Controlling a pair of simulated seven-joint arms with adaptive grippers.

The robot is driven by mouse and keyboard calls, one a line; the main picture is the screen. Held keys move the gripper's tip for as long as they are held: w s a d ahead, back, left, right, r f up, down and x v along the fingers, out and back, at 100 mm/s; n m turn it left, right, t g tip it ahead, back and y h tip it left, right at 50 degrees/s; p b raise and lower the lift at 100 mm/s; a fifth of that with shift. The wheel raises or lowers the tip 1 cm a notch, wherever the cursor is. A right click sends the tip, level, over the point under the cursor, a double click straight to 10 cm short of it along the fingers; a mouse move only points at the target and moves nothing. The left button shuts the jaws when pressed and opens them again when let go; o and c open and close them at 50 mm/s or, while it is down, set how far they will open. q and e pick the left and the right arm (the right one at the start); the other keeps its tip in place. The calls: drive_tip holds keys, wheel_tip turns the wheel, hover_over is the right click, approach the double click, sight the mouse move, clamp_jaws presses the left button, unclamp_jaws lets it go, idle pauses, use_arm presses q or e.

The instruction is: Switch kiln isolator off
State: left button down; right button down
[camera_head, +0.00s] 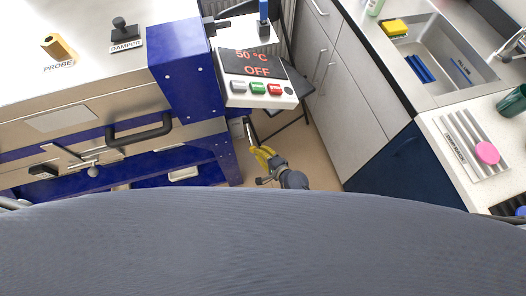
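The blue kiln (181,58) fills the left side, with a black door handle (139,131). Its control panel (257,80) reads "50 °C" and "OFF" in red, above a grey, a green and a red button. A blue upright part (264,14) stands at the top behind the panel. I cannot tell whether it is the isolator; no isolator label is readable. My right gripper (258,152), grey and yellow, is below the panel, beside the kiln's right side and over the floor. Its finger opening is unclear and I see nothing held. My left gripper is out of view.
A probe (59,46) and a damper knob (124,33) are on the kiln top. At right are grey cabinets (341,87), a sink (445,54) with a yellow sponge (393,27), and a ribbed rack (466,143) with a pink disc. Floor shows between kiln and cabinets.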

idle(0.3)
drive_tip(key=shift+r, duration=0.1)
drive_tip(key=shift+r, duration=0.7)
drive_tip(key=s+f+v, duration=0.1)
drive_tip(key=f+v, duration=0.1)
drive_tip(key=v, duration=1.2)
drive_tip(key=s+d+f+n+g+h, duration=0.2)
drive_tip(key=s+d+f+n+h, duration=0.25)
drive_tip(key=f, duration=0.55)
drive_tip(key=s+d+f+n+g+h, duration=0.15)
drive_tip(key=s+d+f+n, duration=0.25)
drive_tip(key=s+d+f, duration=0.4)
drive_tip(key=s+d+f+n+g+h, duration=0.1)
drive_tip(key=s+d+f+n+g, duration=0.1)
drive_tip(key=s+f, duration=0.4)
drive_tip(key=s+d+f+n+g+h, duration=0.1)
drive_tip(key=s+d+f+n+g, duration=0.2)
drive_tip(key=s, duration=1.2)
drive_tip(key=d+f+n, duration=0.2)
drive_tip(key=d+f, duration=0.1)
drive_tip(key=f, duration=0.1)
drive_tip(key=shift+h, duration=0.4)
drive_tip(key=shift+s+d+g, duration=0.1)
drive_tip(key=shift+g, duration=0.15)
